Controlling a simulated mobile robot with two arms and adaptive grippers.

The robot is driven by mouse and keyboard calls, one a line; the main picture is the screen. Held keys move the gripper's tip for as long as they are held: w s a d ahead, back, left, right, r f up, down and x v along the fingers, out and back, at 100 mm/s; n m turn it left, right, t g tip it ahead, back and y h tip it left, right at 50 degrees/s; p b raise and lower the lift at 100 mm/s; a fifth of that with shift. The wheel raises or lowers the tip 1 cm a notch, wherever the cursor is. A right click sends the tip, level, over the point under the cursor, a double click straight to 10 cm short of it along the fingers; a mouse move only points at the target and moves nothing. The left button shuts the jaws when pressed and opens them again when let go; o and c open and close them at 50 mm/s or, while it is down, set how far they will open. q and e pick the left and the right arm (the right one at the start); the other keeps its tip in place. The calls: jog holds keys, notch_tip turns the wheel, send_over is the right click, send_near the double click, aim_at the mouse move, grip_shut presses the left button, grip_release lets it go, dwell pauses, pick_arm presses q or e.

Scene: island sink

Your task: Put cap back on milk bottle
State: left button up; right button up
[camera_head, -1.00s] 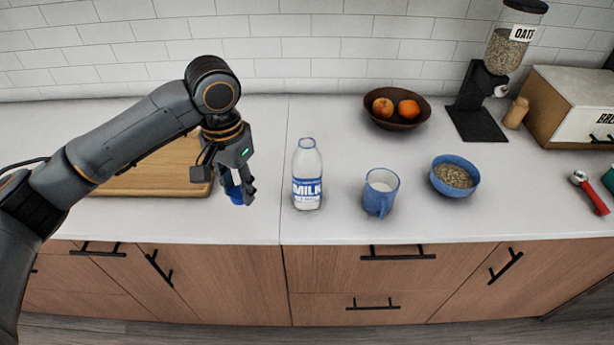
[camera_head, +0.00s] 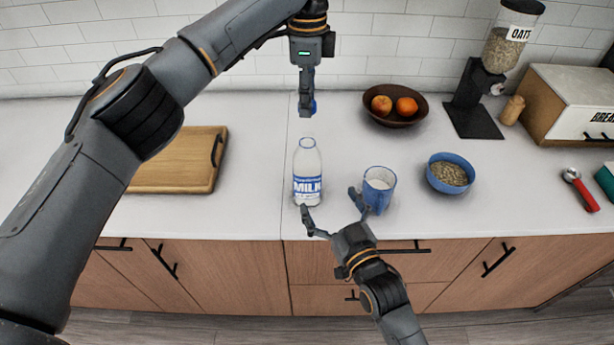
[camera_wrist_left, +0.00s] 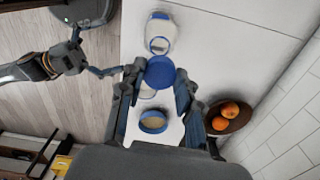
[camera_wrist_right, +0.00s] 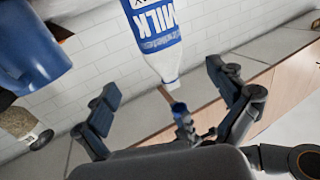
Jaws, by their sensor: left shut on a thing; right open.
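The milk bottle (camera_head: 307,176) stands upright and uncapped on the counter, with a blue and white MILK label. It shows below the cap in the left wrist view (camera_wrist_left: 159,32). My left gripper (camera_head: 307,108) is shut on the blue cap (camera_wrist_left: 160,72) and holds it above the bottle's open mouth, apart from it. In the head view the cap is mostly hidden by the fingers. My right gripper (camera_head: 335,212) is open and empty at the counter's front edge, its fingers spread in front of the bottle and mug. The bottle also shows ahead of it in the right wrist view (camera_wrist_right: 158,40).
A blue mug of milk (camera_head: 380,184) stands close right of the bottle, near a right finger. A blue bowl of oats (camera_head: 450,174) is farther right. A fruit bowl (camera_head: 397,116) sits behind. A cutting board (camera_head: 175,178) lies left; the counter between it and the bottle is clear.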

pick_arm(q)
jog(key=shift+d, duration=0.1)
pick_arm(e)
jog(key=shift+r, duration=0.1)
jog(key=shift+w, duration=0.1)
jog(key=x, duration=1.2)
jog(key=shift+r, duration=0.1)
jog(key=c, duration=1.8)
pick_arm(q)
send_over(306, 136)
jog(key=shift+f, duration=2.45)
